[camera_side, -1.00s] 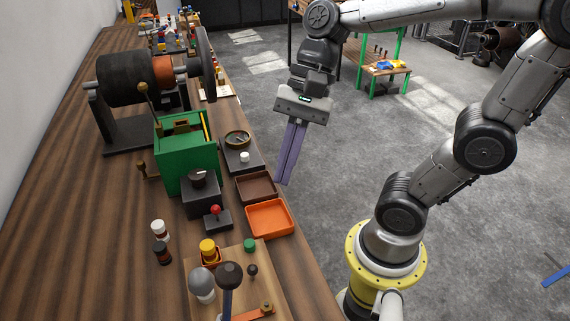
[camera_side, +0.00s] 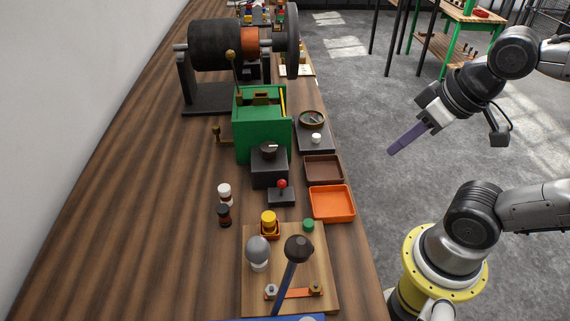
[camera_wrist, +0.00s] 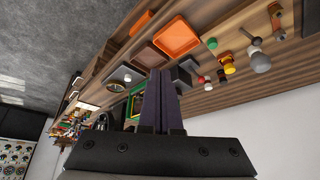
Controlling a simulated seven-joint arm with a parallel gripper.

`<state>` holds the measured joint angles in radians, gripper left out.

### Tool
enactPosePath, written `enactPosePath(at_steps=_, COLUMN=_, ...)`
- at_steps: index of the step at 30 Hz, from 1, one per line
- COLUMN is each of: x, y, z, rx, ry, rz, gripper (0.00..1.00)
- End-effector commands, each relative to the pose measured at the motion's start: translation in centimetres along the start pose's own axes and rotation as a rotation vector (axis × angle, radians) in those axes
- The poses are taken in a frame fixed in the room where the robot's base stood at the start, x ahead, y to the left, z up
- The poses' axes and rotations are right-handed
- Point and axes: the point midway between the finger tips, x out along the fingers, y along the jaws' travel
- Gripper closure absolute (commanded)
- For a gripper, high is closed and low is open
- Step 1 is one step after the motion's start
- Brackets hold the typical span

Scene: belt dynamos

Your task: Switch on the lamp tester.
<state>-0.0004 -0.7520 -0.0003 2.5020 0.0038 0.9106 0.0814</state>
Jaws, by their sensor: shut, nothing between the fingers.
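A wooden board (camera_side: 325,262) on the bench carries a grey bulb-shaped part (camera_side: 258,250), a yellow cap in a reddish holder (camera_side: 269,220), a small green cap (camera_side: 308,225) and a copper-coloured strip (camera_side: 300,292). A small dark box with a red-balled stick (camera_side: 281,190) lies behind the board. I cannot tell which of these is the lamp tester. My gripper (camera_side: 391,152) is shut and empty, in the air right of the bench, pointing down-left. Its fingers also show in the wrist view (camera_wrist: 160,75).
An orange tray (camera_side: 331,215) and a brown tray (camera_side: 323,180) line the bench's right edge. A green box (camera_side: 247,138), a dark knobbed box (camera_side: 270,178) and a large drum machine (camera_side: 215,45) stand behind. Free bench surface lies left; open floor lies right.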

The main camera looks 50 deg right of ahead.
Motion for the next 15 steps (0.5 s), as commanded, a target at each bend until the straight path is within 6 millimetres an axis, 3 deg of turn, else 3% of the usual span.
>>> enactPosePath(at_steps=2, x=0.0, y=0.1, z=-0.3, rx=-0.060, ry=0.010, rz=0.005, gripper=0.91)
enactPosePath(at_steps=9, x=-0.6, y=0.1, z=-0.2, rx=-0.322, ry=-0.008, rz=0.004, gripper=0.48)
enactPosePath(at_steps=11, x=-1.1, y=-0.1, z=-0.8, rx=-0.455, ry=-0.024, rz=-0.002, gripper=0.46)
enactPosePath(at_steps=15, x=-1.6, y=-2.2, z=-2.9, rx=-0.879, ry=-0.097, rz=-0.077, gripper=0.46)
